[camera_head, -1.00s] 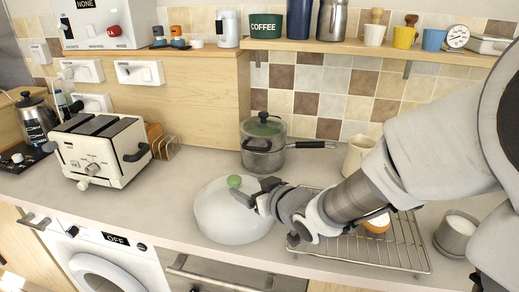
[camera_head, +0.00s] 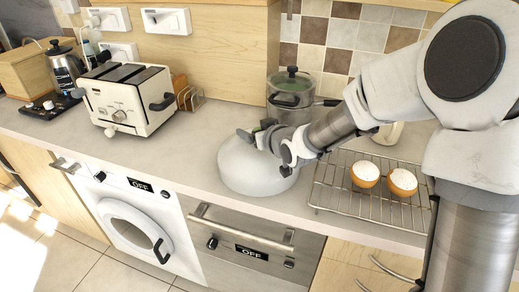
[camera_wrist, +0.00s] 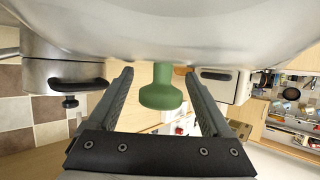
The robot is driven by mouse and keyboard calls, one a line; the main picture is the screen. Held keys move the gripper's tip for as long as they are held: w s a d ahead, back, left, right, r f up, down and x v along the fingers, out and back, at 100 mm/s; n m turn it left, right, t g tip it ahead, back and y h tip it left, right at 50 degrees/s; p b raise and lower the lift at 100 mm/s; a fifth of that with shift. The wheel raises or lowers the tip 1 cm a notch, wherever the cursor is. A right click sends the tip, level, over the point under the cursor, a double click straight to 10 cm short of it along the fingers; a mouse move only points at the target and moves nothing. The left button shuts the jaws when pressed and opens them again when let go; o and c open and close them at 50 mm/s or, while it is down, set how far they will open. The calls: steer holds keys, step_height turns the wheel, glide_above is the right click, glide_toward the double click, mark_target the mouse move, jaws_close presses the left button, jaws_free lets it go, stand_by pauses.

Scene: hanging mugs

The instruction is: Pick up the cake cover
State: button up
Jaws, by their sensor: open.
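The cake cover (camera_head: 250,172) is a pale, whitish dome standing on the counter, left of the wire rack. In the wrist view its smooth dome (camera_wrist: 165,30) fills the top and its green knob (camera_wrist: 162,92) shows in the middle. My gripper (camera_head: 257,131) is at the top of the dome, and its fingers hide most of the knob in the head view. In the wrist view my open gripper (camera_wrist: 158,76) has one finger on each side of the knob, with a visible gap on both sides.
A wire rack (camera_head: 345,203) with two cupcakes (camera_head: 365,174) is to the right of the cover. A lidded pot (camera_head: 290,95) stands behind it. A toaster (camera_head: 128,95) is to the left. Bare counter (camera_head: 185,155) lies between toaster and cover.

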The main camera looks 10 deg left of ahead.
jaws_close()
stand_by(0.4)
steer(key=shift+r, duration=0.15)
step_height(320, 180, up, 4)
steer(key=shift+r+p, duration=0.1)
steer(key=shift+p, duration=0.4)
steer(key=s+d+r+p, duration=0.1)
steer(key=d+r+p, duration=0.4)
steer(key=d, duration=0.6)
steer(key=shift+s+d+r+p, duration=0.25)
steer(key=shift+s+r+p, duration=0.1)
steer(key=shift+r, duration=0.45)
